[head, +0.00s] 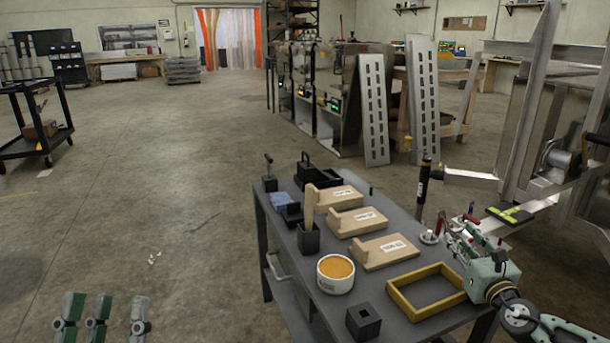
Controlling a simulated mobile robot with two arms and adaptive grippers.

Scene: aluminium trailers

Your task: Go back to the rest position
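My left gripper (118,310) shows at the bottom left edge in the head view. Its green and grey fingers point up, spaced apart with bare floor between them, so it looks open and empty. My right gripper (462,236) is at the right edge of the dark work table (391,206), at the end of my arm from the lower right. Its fingers are small and overlap with red-tipped parts around them. I cannot tell whether they are open or shut, or whether they hold anything.
The table holds wooden blocks (388,252), a round tin (335,274), a yellow frame (415,309) and black holders (308,238). An aluminium trailer frame (528,120) stands close on the right. A black cart (58,140) stands far left.

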